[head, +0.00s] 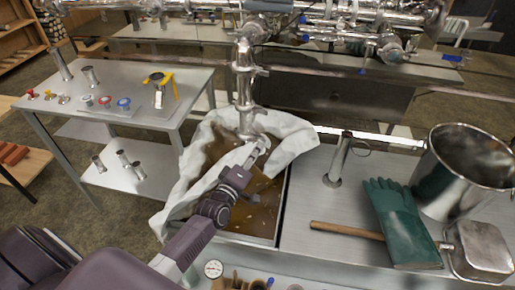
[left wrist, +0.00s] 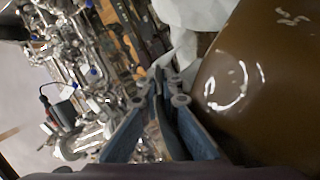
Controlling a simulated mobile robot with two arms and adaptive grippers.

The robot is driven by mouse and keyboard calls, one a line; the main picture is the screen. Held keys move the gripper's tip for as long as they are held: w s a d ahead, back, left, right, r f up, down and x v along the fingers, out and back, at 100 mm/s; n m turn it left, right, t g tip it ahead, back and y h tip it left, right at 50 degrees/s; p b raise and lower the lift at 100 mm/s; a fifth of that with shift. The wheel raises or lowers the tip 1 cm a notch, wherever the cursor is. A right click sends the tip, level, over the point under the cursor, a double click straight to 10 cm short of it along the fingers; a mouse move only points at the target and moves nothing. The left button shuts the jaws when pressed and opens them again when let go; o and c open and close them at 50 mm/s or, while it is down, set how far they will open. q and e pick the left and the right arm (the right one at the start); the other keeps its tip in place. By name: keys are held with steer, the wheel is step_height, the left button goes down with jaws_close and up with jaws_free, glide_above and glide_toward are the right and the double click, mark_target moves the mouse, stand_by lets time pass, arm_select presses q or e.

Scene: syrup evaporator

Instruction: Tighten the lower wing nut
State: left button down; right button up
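A shiny vertical pipe (head: 244,85) with clamped joints hangs down over the filter-lined pan (head: 282,205). Small fittings stick out at its clamps, but I cannot make out which is the lower wing nut. My left gripper (head: 250,162) is over the pan, just below and in front of the pipe's lower end. In the left wrist view the two blue-grey fingers (left wrist: 161,98) converge, with their tips close together. I cannot tell whether anything is between them. The pipe's lower end is partly hidden near the gripper. My right gripper is not in view.
White cloth (head: 290,138) drapes over the pan of brown liquid. A metal cylinder (head: 340,160), green gloves (head: 402,225) and a large pot (head: 460,175) stand or lie to the right. A side table (head: 130,75) with small clamps is at left.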

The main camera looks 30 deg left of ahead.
arm_select(q)
steer(key=shift+a+f+m, duration=0.15)
steer(key=shift+f+m, duration=0.05)
steer(key=shift+m, duration=0.4)
stand_by(0.8)
steer(key=c, duration=2.2)
jaws_free()
steer(key=shift+f, duration=0.1)
